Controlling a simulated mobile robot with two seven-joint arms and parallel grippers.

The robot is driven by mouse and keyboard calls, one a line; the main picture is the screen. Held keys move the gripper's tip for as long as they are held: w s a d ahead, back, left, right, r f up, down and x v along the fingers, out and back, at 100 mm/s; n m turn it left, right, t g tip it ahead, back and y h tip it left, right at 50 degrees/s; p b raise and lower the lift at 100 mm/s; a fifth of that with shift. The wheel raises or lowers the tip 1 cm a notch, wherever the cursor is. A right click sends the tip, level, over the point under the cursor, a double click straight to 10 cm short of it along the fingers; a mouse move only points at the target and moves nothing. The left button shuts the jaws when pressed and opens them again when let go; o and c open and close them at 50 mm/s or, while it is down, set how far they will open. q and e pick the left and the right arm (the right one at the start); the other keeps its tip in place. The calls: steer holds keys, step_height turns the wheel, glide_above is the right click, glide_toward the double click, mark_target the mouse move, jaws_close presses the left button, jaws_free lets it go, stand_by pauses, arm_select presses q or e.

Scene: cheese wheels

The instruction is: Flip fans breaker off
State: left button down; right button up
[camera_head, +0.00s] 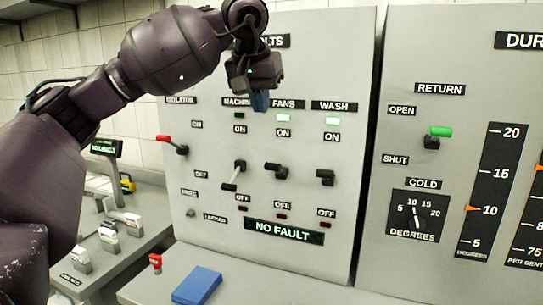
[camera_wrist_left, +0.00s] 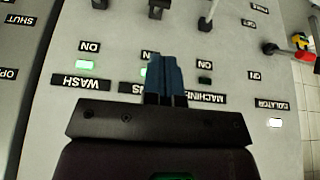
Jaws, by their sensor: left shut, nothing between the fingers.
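The fans breaker (camera_head: 276,170) is a black lever on the grey panel, under the FANS label (camera_head: 287,104). Its upper lamp (camera_head: 283,118) beside ON glows green, and the lamp by OFF is dark. The lever also shows at the top of the left wrist view (camera_wrist_left: 158,8). My left gripper (camera_head: 260,101) is shut and empty, with blue fingers pressed together. It is above the lever, in front of the panel between the MACHINE and FANS labels. In the left wrist view the fingers (camera_wrist_left: 165,75) partly cover the FANS label. My right gripper is not in view.
The machine lever (camera_head: 234,175) is left of the fans lever, its ON lamp dark. The wash lever (camera_head: 325,177) is to the right, lamp green. A red isolator handle (camera_head: 166,140) juts out farther left. A blue block (camera_head: 197,286) lies on the ledge below.

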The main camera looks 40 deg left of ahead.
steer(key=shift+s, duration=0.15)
arm_select(q)
glide_toward(271, 165)
steer(key=w+d+x, duration=0.1)
steer(key=x, duration=0.5)
steer(key=shift+a+f, duration=0.55)
steer(key=shift+f, duration=0.05)
steer(key=shift+s+f+t+b, duration=0.2)
steer(key=shift+f+t+b, duration=0.1)
steer(key=shift+b, duration=0.2)
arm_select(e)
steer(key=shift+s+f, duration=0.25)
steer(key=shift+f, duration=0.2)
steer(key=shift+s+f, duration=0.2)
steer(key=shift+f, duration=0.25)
